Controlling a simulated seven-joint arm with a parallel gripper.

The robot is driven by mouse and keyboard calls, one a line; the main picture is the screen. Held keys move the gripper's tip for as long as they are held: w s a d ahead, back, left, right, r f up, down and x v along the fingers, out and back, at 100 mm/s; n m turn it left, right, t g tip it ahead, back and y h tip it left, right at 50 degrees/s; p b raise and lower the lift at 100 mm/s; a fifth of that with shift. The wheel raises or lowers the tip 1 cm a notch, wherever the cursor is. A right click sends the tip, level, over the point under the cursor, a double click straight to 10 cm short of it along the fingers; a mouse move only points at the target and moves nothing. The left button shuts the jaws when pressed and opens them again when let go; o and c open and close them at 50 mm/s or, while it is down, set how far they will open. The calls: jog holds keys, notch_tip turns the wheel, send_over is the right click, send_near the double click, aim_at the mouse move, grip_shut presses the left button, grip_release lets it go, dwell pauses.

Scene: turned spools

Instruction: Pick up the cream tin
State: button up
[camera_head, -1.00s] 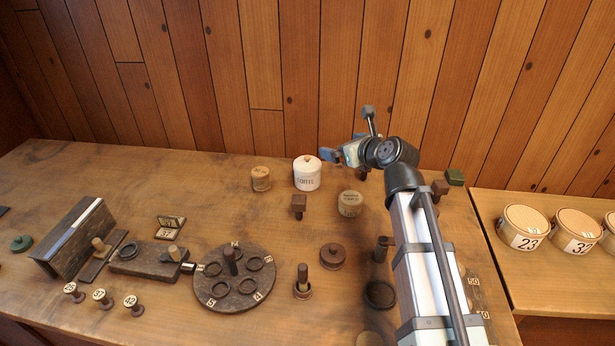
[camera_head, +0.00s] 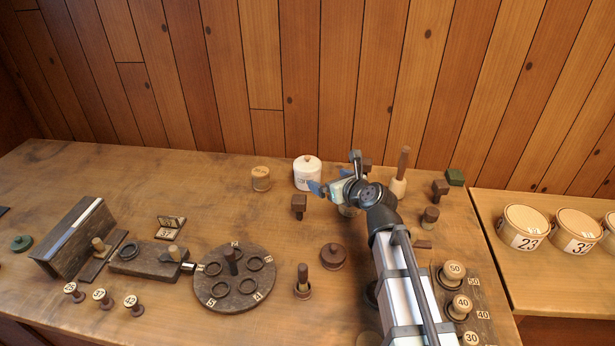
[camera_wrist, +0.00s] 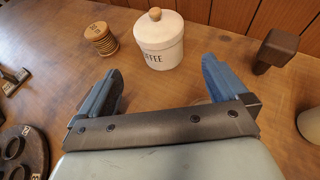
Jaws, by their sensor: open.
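The cream tin (camera_head: 307,174) is a round canister with a lid, a small wooden knob and dark lettering. It stands upright at the back of the bench. In the wrist view the tin (camera_wrist: 160,45) is ahead of the jaws, near the middle, with its lettering partly readable. My gripper (camera_head: 329,184) is just right of the tin in the head view, its blue fingers pointing toward it. In the wrist view my gripper (camera_wrist: 162,78) is open, with bare wood between the fingers. The tin appears to be beyond the fingertips, not between them.
A wooden spool (camera_head: 261,179) stands left of the tin. Another dark block (camera_wrist: 276,48) is to the right in the wrist view.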

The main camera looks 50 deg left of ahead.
aim_at(314, 174)
jog(key=x, duration=0.8)
jog(key=shift+a+f, duration=0.2)
jog(key=shift+a, duration=0.15)
jog(key=x, duration=0.4)
jog(key=shift+w+a+r, duration=0.2)
jog(key=shift+r, duration=0.05)
jog(key=shift+a+f, duration=0.2)
jog(key=shift+a, duration=0.2)
jog(key=c, duration=1.1)
